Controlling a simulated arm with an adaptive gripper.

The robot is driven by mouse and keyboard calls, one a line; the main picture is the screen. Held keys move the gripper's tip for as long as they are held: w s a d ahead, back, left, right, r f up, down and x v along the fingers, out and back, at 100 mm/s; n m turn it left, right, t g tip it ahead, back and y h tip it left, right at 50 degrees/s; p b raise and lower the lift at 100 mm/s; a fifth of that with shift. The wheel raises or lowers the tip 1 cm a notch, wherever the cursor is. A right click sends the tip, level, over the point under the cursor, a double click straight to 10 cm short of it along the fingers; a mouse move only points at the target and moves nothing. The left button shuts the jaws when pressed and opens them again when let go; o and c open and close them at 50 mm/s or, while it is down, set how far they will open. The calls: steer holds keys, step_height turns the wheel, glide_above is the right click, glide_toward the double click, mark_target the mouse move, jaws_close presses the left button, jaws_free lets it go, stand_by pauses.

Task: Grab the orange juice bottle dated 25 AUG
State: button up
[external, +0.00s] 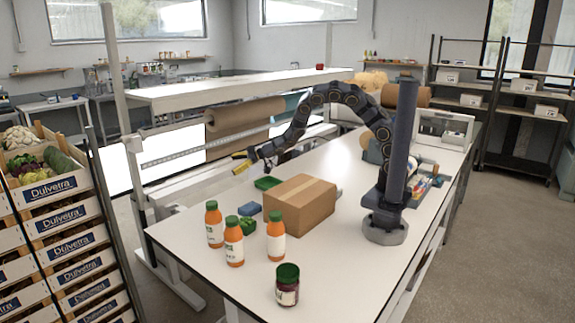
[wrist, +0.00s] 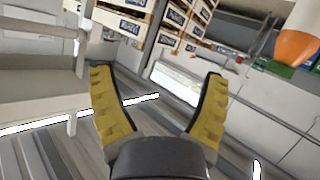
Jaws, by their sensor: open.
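My gripper (external: 241,162) is open and empty, raised beyond the bottles near the table's far left edge. Its yellow fingers (wrist: 158,75) are spread apart in the wrist view, with nothing between them. Part of an orange and white bottle-like object (wrist: 297,45) shows at the top right there.
A cardboard box (external: 300,205) stands right behind the bottles. A green tray (external: 267,183), a blue block (external: 250,209) and a small green item (external: 247,225) lie nearby. A dark jar with a green lid (external: 287,287) stands in front. Crates (external: 55,215) are stacked left.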

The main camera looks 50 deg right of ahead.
steer(key=s+a+f+n+g+y, duration=0.25)
steer(key=s+a+y, duration=0.3)
steer(key=a, duration=0.35)
steer(key=g+y, duration=0.2)
steer(key=g, duration=0.1)
glide_toward(212, 203)
steer(key=a, duration=0.2)
steer(key=shift+n, duration=0.35)
steer(key=shift+w+x, duration=0.1)
steer(key=shift+x, duration=1.95)
steer(key=shift+w+x, duration=0.15)
steer(key=shift+x, duration=1.9)
steer(key=shift+d, duration=0.15)
steer(key=c, duration=1.2)
